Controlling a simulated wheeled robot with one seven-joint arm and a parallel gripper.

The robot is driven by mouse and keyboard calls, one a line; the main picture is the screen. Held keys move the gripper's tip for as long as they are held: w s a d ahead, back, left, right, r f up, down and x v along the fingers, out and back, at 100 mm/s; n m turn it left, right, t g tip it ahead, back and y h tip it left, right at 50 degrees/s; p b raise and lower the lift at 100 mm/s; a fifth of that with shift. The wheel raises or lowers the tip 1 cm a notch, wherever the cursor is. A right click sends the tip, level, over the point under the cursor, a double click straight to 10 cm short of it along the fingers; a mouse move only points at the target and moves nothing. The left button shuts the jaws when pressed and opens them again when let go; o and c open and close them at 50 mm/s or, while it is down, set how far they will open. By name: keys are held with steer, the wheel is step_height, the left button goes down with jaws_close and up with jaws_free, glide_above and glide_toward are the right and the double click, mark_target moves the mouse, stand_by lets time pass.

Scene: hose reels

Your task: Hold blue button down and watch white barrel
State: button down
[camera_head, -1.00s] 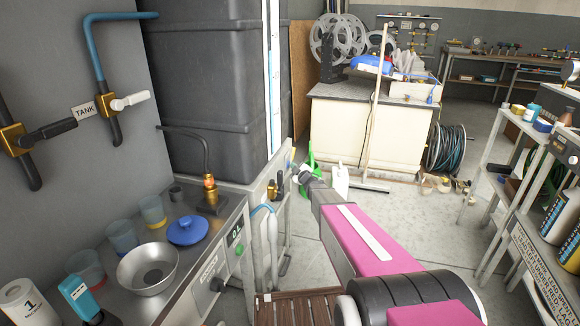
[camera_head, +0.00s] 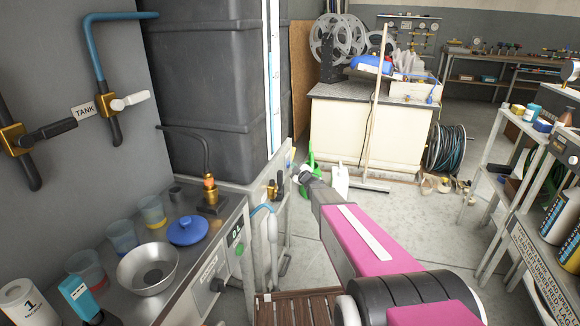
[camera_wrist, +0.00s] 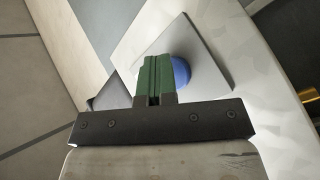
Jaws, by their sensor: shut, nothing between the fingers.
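In the wrist view, the blue button (camera_wrist: 181,72) is a round blue dome on a square grey plate (camera_wrist: 208,62). The plate is fixed to a pale panel. The green fingers of my gripper (camera_wrist: 155,60) are shut, and their tips cover the left part of the button. I cannot tell whether they press it down. A white container (camera_head: 341,180), perhaps the white barrel, stands on the floor just beyond the arm's end, partly hidden.
A steel bench with a metal bowl (camera_head: 147,268), a blue lid (camera_head: 187,230) and beakers is at the left. A dark tank (camera_head: 205,95) stands behind it. A broom (camera_head: 374,110) leans on a cream cabinet (camera_head: 400,135). Open floor lies right of my arm.

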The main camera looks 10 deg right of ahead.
steer(key=shift+s+d, duration=0.35)
steer(key=shift+d, duration=0.45)
steer(key=shift+s+d, duration=0.3)
steer(key=shift+d, duration=0.45)
steer(key=shift+s+d, duration=0.35)
steer(key=shift+d, duration=0.45)
steer(key=shift+s+d, duration=0.3)
steer(key=shift+d, duration=0.45)
